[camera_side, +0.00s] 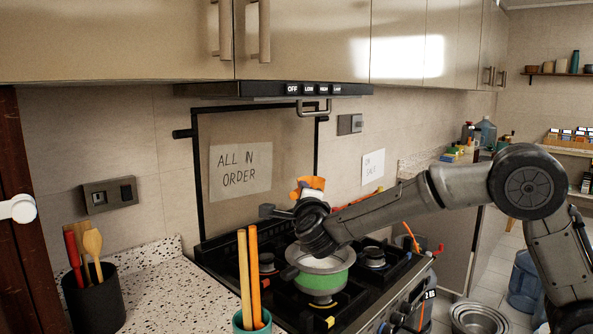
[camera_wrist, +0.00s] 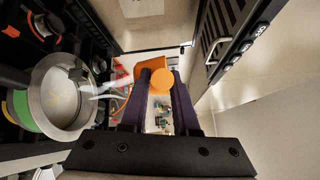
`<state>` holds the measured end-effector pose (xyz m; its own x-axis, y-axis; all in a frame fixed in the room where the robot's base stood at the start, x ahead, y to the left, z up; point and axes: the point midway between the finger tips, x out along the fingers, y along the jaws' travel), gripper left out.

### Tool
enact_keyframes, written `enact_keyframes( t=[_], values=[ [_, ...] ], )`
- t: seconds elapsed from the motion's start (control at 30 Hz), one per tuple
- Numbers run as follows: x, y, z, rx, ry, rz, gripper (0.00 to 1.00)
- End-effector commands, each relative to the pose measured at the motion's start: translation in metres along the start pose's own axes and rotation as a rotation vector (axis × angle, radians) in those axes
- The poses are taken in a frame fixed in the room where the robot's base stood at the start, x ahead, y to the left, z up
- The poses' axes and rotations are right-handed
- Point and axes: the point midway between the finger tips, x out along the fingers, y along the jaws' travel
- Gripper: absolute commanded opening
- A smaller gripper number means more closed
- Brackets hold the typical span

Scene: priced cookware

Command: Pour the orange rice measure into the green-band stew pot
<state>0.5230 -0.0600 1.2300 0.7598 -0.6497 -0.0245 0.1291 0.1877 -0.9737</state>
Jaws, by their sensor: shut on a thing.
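The orange rice measure (camera_side: 311,183) is up above the stove in the side view, held at my gripper (camera_side: 305,197). In the wrist view the measure (camera_wrist: 148,66) sits between the two dark fingertips of my gripper (camera_wrist: 158,84), which is shut on it. The stew pot (camera_side: 322,262) with a green band stands on a front burner, below my gripper. The pot (camera_wrist: 64,98) is left of the measure in the wrist view, apart from it. Pale streaks show between them; I cannot tell what they are. The measure's contents are hidden.
Wooden sticks stand in a green cup (camera_side: 252,321) left of the pot. A black crock (camera_side: 96,306) of utensils stands on the speckled counter. Black burner grates surround the pot. The range hood (camera_side: 273,90) is above. A sign reads "ALL IN ORDER" (camera_side: 240,170).

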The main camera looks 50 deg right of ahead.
Motion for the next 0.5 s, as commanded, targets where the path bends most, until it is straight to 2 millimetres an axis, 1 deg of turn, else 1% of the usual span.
enact_keyframes(
  t=[0.03,0.07,0.1,0.23,0.3,0.4,0.5],
  values=[
    [0.001,0.018,-0.004,-0.010,0.001,0.004,0.00],
    [0.001,0.026,-0.006,-0.009,0.000,0.004,0.00],
    [0.001,0.041,-0.009,-0.009,0.001,0.005,0.00],
    [0.002,0.076,-0.017,-0.008,0.000,0.004,0.00],
    [0.002,0.089,-0.020,-0.006,-0.001,0.001,0.00],
    [0.003,0.101,-0.023,-0.002,-0.001,0.001,0.00],
    [0.003,0.105,-0.024,0.021,-0.002,0.001,0.00]
  ],
)
